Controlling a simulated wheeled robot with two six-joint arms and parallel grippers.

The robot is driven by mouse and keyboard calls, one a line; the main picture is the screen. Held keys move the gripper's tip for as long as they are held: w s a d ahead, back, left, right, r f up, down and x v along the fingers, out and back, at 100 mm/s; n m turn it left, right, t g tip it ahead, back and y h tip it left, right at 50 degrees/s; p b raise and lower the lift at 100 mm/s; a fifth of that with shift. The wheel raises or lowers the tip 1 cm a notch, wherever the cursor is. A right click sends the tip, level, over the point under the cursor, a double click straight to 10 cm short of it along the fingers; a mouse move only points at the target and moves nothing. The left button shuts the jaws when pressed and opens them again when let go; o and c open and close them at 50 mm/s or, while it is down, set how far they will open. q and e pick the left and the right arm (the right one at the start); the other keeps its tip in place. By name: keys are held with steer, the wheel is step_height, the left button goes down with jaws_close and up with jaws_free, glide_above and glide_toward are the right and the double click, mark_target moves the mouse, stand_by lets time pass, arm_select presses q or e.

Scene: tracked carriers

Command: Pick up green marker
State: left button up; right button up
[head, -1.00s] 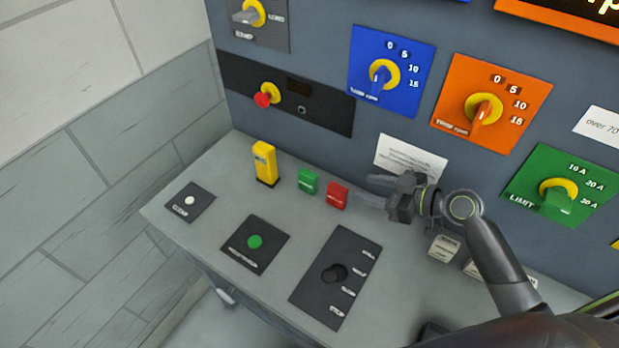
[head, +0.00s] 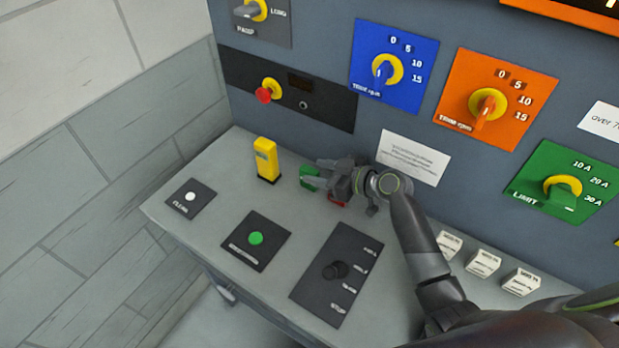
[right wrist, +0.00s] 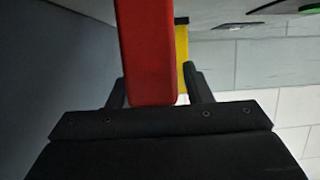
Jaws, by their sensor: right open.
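The green marker (head: 307,178) is a small green block standing on the grey console ledge, between the yellow block and the red one. My right gripper (head: 321,175) is open, with its fingertips at the green marker's right side, partly covering it; I cannot tell whether they touch it. The red marker (head: 337,201) is mostly hidden under the gripper. In the right wrist view the red marker (right wrist: 148,55) fills the space in front of the palm, and the green marker is not visible there. My left gripper is not in view.
A yellow block (head: 265,160) stands just left of the green marker and shows behind the red one in the wrist view. Several white labelled blocks (head: 483,262) stand at right. The panel wall with dials rises behind; a black selector plate (head: 325,300) lies in front.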

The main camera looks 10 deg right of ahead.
steer(key=shift+w+a+f, duration=0.25)
steer(key=shift+w+a, duration=0.1)
steer(key=shift+a, duration=0.05)
steer(key=shift+d, duration=0.1)
jaws_close()
steer(key=shift+r, duration=0.1)
